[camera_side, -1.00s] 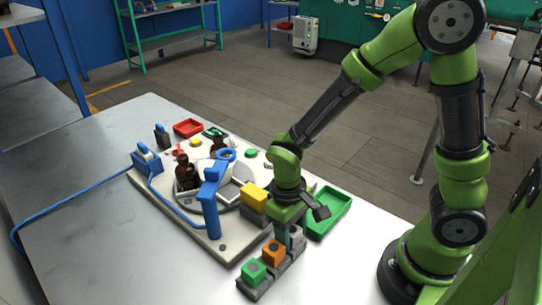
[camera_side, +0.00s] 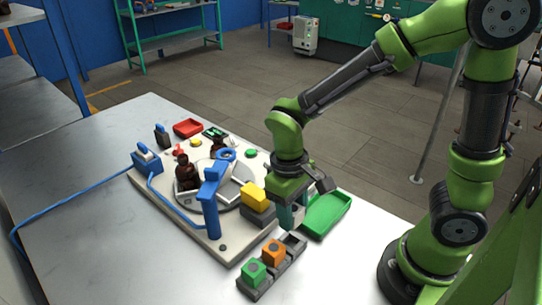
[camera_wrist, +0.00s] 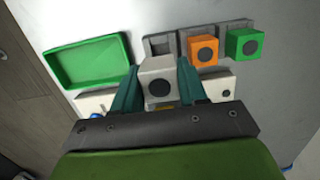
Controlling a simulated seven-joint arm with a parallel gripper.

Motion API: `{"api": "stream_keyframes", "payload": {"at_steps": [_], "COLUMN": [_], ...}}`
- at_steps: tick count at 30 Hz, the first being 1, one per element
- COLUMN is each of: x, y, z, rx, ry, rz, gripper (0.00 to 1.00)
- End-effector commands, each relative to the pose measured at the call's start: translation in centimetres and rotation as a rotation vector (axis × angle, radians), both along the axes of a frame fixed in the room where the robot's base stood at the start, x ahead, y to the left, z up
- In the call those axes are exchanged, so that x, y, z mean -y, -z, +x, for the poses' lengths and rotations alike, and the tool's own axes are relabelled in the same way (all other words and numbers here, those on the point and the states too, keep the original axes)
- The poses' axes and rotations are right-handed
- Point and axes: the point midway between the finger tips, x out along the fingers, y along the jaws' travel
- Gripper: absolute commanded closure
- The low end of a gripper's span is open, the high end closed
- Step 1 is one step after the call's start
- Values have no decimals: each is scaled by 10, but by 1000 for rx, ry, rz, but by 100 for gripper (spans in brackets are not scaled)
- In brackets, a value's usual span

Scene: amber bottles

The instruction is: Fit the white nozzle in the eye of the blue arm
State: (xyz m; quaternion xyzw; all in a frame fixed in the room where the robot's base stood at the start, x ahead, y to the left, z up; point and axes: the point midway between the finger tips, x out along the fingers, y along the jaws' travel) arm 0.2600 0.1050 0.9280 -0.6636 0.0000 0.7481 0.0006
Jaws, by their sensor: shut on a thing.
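The white nozzle, a whitish block with a dark round face (camera_wrist: 157,68), is held between the teal fingers of my gripper (camera_wrist: 157,88) in the wrist view. In the side view my gripper (camera_side: 291,214) is shut on the nozzle (camera_side: 298,212), above and behind the block rack. The blue arm (camera_side: 210,203) stands upright on the white board, left of my gripper. Its eye, a blue ring (camera_side: 218,154), is at the far end of the arm over the round turntable. The nozzle is apart from the ring.
The grey rack (camera_side: 294,241) has an empty slot at its near-gripper end, beside an orange block (camera_side: 273,253) and a green block (camera_side: 253,272). A green tray (camera_side: 327,213) lies right of my gripper. A yellow block (camera_side: 254,197) and amber bottles (camera_side: 185,174) are on the board.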

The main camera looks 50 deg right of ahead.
Motion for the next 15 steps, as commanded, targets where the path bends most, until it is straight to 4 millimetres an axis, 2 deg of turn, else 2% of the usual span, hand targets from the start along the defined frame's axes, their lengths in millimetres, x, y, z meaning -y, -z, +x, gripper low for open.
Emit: {"api": "stream_keyframes", "payload": {"at_steps": [1, 5, 8, 11, 15], "x": [0, 0, -1, -3, -5], "y": [-10, -28, -40, -54, -77], "z": [1, 3, 14, 35, 78], "rx": [5, 3, 1, -2, -6], "ry": [-1, -1, -4, -13, -23], "rz": [1, 0, -1, -4, -9], "gripper": [87, 87, 87, 87, 87]}}
